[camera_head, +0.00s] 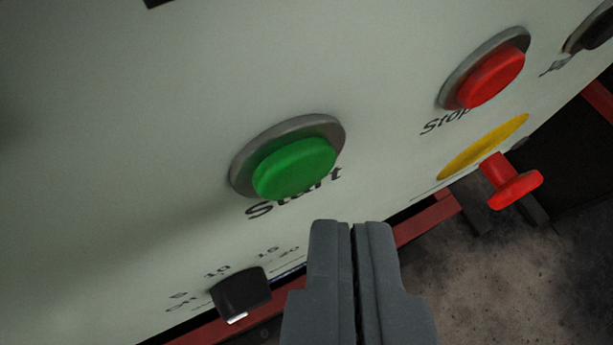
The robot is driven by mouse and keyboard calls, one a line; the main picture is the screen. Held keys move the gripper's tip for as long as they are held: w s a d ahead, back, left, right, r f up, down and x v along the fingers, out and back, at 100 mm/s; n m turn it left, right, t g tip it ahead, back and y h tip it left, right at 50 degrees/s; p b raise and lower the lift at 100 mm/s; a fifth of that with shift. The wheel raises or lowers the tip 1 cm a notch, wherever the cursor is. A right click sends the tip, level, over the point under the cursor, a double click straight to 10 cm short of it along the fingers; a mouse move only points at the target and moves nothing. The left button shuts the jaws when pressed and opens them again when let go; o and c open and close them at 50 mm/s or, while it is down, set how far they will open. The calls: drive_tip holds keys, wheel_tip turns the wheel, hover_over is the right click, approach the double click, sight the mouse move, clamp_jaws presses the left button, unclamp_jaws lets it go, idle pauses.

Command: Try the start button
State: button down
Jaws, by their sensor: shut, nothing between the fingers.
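The green start button (295,168) sits in a grey metal ring on a pale panel (130,130), left of the picture's middle. The word "Start" is printed just below it, partly hidden by the button. My gripper (352,225) is shut and empty. Its fingertips show below and to the right of the green button, in front of the panel's lower edge. A gap shows in the picture between the fingertips and the button.
A red stop button (492,78) is at the upper right. Below it, a red mushroom-shaped knob (513,184) stands out from a yellow disc (480,148). A black dial (241,294) with a number scale is at lower left. Red frame bars run below the panel.

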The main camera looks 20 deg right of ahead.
drive_tip(key=shift+s, duration=0.1)
drive_tip(key=shift+s+d, duration=0.1)
drive_tip(key=shift+s, duration=2.35)
drive_tip(key=shift+r, duration=0.1)
drive_tip(key=s+a+r+n+t+y, duration=0.1)
drive_tip(key=a+r, duration=0.3)
drive_tip(key=r, duration=0.6)
drive_tip(key=a+r+n+t, duration=0.1)
drive_tip(key=a+r, duration=0.3)
drive_tip(key=r, duration=0.6)
drive_tip(key=s+a+r+n+t+y, duration=0.1)
drive_tip(key=a+r, duration=0.3)
drive_tip(key=r, duration=0.5)
drive_tip(key=s+a+r+n+t+y, duration=0.1)
drive_tip(key=s+a+r, duration=0.2)
drive_tip(key=s+r, duration=0.6)
drive_tip(key=s+a+r+n+t+y, duration=0.1)
drive_tip(key=s+a+r, duration=0.3)
drive_tip(key=r, duration=1.2)
drive_tip(key=s+t+y, duration=0.1)
drive_tip(key=s, duration=0.3)
drive_tip(key=shift+s+a+n, duration=0.15)
drive_tip(key=shift+s+n, duration=0.15)
drive_tip(key=shift+s, duration=0.1)
